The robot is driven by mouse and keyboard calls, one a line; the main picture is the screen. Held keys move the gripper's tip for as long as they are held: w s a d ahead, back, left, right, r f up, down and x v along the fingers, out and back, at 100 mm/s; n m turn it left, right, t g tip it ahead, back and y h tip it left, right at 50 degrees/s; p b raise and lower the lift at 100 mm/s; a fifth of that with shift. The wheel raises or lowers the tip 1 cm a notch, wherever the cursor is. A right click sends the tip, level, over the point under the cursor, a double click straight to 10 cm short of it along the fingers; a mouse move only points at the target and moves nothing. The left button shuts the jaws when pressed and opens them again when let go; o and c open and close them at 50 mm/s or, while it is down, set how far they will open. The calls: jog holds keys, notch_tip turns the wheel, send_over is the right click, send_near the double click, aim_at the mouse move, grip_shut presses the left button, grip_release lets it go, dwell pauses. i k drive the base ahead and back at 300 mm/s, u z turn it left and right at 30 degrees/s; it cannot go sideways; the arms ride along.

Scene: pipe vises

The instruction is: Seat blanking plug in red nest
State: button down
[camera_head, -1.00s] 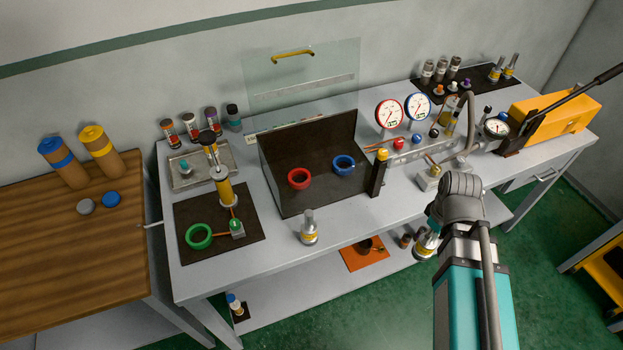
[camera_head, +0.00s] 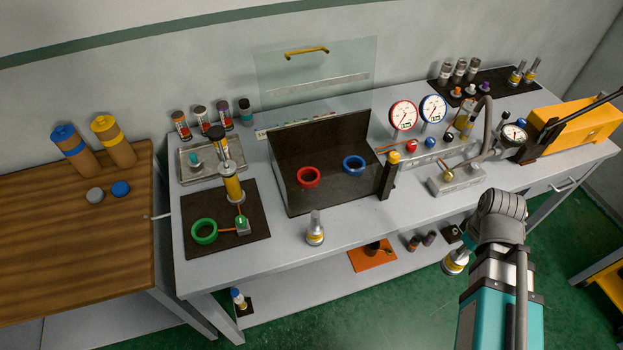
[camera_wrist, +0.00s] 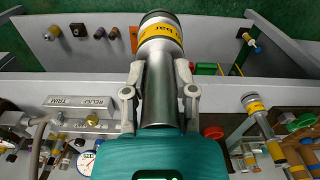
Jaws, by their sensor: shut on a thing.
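The red nest (camera_head: 308,178) is a red ring inside a dark, clear-fronted enclosure (camera_head: 348,128) on the bench; its opening looks empty. A blue ring (camera_head: 354,164) sits to its right. My gripper (camera_wrist: 160,94) is shut around a silver cylinder (camera_wrist: 158,108) with a yellow band and dark end. In the head view this cylinder (camera_head: 455,262) shows beside my arm, in front of the bench's front edge and well to the right of the red nest; my fingers are hidden there. I cannot tell whether this cylinder is the blanking plug.
A similar cylinder (camera_head: 315,228) stands at the bench's front edge. A dark post with a yellow top (camera_head: 389,176) stands right of the enclosure. Gauges (camera_head: 403,115), a metal block (camera_head: 456,180) and a yellow pump (camera_head: 562,124) fill the right side. A wooden table (camera_head: 75,225) is at left.

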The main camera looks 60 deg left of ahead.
aim_at(326, 162)
jog(key=u, duration=0.05)
jog(key=k, duration=1.4)
jog(key=u, duration=0.95)
jog(key=i, duration=1)
jog(key=z, duration=0.05)
